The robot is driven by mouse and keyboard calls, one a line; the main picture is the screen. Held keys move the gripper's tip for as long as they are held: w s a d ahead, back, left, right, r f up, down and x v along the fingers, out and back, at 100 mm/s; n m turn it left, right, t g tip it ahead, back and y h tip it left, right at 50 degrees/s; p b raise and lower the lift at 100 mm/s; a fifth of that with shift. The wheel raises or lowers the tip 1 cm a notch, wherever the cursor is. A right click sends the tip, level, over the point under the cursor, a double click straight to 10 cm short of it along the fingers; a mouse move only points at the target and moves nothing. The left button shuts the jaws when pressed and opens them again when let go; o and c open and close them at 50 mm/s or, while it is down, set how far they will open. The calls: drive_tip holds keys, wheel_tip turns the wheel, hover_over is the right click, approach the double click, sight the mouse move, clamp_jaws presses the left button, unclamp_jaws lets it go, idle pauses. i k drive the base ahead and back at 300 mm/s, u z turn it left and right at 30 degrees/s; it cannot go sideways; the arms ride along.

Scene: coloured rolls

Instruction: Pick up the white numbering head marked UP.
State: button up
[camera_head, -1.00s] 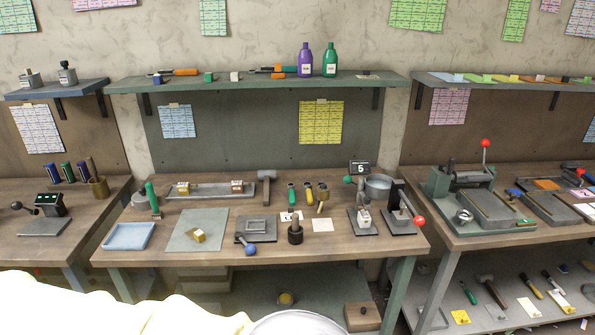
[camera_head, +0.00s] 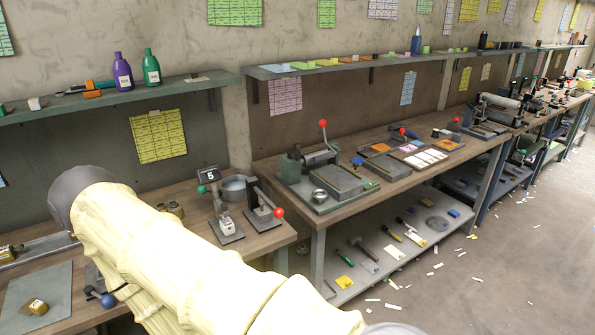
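I cannot read the letters UP on anything in view. A small white block (camera_head: 36,104) sits on the green wall shelf at the left; its marking is too small to read. A pale device with a white body (camera_head: 227,226) stands on a dark plate on the bench, beside the sign marked 5 (camera_head: 209,174). My cream-covered arm crosses the lower left and hides part of the bench. My gripper is not visible.
A purple bottle (camera_head: 122,72) and a green bottle (camera_head: 151,68) stand on the shelf. A press with red-knobbed lever (camera_head: 322,124) is on the right-hand bench (camera_head: 262,172). The grey floor (camera_head: 500,262) at right is open, with scattered paper scraps.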

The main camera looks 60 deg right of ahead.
sight(227, 226)
drive_tip(key=z, duration=1.45)
